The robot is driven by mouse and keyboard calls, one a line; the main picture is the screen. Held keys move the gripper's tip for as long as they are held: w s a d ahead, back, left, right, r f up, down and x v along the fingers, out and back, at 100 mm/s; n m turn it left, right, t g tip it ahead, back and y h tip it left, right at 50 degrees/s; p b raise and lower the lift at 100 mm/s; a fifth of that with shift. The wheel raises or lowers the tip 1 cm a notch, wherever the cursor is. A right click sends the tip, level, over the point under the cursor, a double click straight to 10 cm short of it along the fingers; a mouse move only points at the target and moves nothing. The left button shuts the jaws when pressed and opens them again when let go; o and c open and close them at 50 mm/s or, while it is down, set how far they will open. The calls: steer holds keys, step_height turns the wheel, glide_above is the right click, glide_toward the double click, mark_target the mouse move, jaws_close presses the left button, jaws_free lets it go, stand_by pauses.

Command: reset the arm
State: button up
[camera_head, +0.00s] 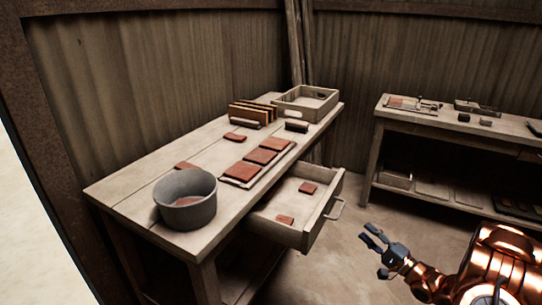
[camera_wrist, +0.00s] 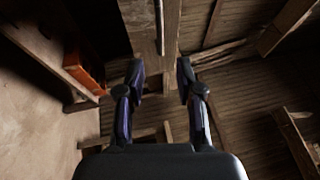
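My gripper (camera_head: 374,238) is at the lower right in the head view, over bare floor, to the right of the open drawer and apart from everything. In the wrist view the two fingers of my gripper (camera_wrist: 160,75) are spread apart with nothing between them. My copper-coloured arm (camera_head: 497,262) reaches in from the lower right corner of the head view.
A wooden workbench (camera_head: 135,190) carries a grey pot (camera_head: 186,212), several reddish tiles (camera_head: 262,157) and a wooden box (camera_head: 291,104). Its drawer (camera_head: 283,235) stands open with tiles inside. A second bench (camera_head: 440,121) is at the right; floor between is clear.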

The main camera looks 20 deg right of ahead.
steer(key=w+d+r+n+g+h, duration=0.2)
steer(key=w+n+g+h, duration=0.35)
steer(key=w+h, duration=0.25)
steer(key=s+a+r+n+g+h, duration=0.2)
steer(key=s+a+r+g+h, duration=0.2)
steer(key=s+a+r+g, duration=0.4)
steer(key=s+a+r+n+g+y, duration=0.1)
steer(key=s+a+n+g+y, duration=0.15)
steer(key=s+a, duration=0.7)
steer(key=s+a+r+n+g+y, duration=0.1)
steer(key=s+a+n+g, duration=0.15)
steer(key=s+a, duration=0.75)
steer(key=s+a+n+g+y, duration=0.1)
steer(key=s+a+n+g, duration=0.3)
steer(key=s, duration=1)
step_height(320, 180, up, 14)
steer(key=a+m+t+p, duration=0.1)
steer(key=m+t+p, duration=0.1)
steer(key=p, duration=1.1)
steer(key=shift+w+a, duration=0.2)
steer(key=shift+w, duration=0.1)
